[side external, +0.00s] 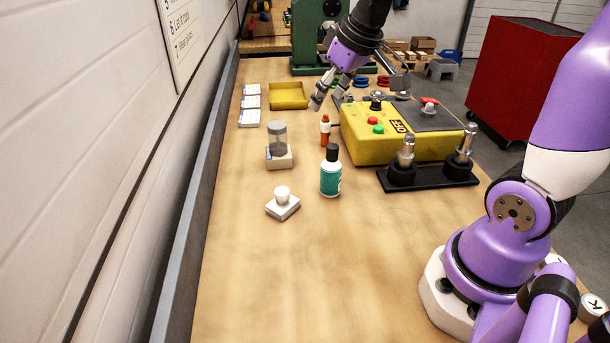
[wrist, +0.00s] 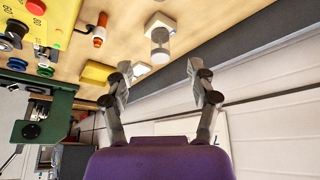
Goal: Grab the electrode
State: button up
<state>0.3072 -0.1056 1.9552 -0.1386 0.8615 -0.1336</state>
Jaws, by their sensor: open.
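I cannot tell for sure which thing is the electrode. An orange tube (side external: 325,132) with a white band stands on the bench left of the yellow box; it also shows in the wrist view (wrist: 100,30). Two metal-topped posts (side external: 407,150) (side external: 466,141) stand in a black holder (side external: 430,178) in front of that box. A clear jar with grey contents (side external: 278,140) sits on a white block; the wrist view shows it too (wrist: 160,44). My gripper (side external: 328,99) is open and empty above the bench, behind the orange tube; its spread fingers show in the wrist view (wrist: 158,80).
The yellow control box (side external: 375,148) stands right of centre. A teal bottle (side external: 331,175) and a white knob on a block (side external: 283,205) stand nearer. A yellow tray (side external: 289,95) and white cards (side external: 250,103) lie behind. The front left bench (side external: 290,280) is clear; a wall runs along the left.

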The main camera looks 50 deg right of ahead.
jog(key=w+d+f, duration=0.3)
jog(key=w+d, duration=0.2)
jog(key=d, duration=0.3)
send_near(326, 121)
jog(key=w+f, duration=0.2)
jog(key=shift+m+g, duration=0.3)
jog(key=x, duration=0.4)
jog(key=shift+d+f, duration=0.4)
jog(key=x, duration=0.5)
jog(key=shift+w+f, duration=0.15)
jog(key=shift+f, duration=0.2)
grip_shut()
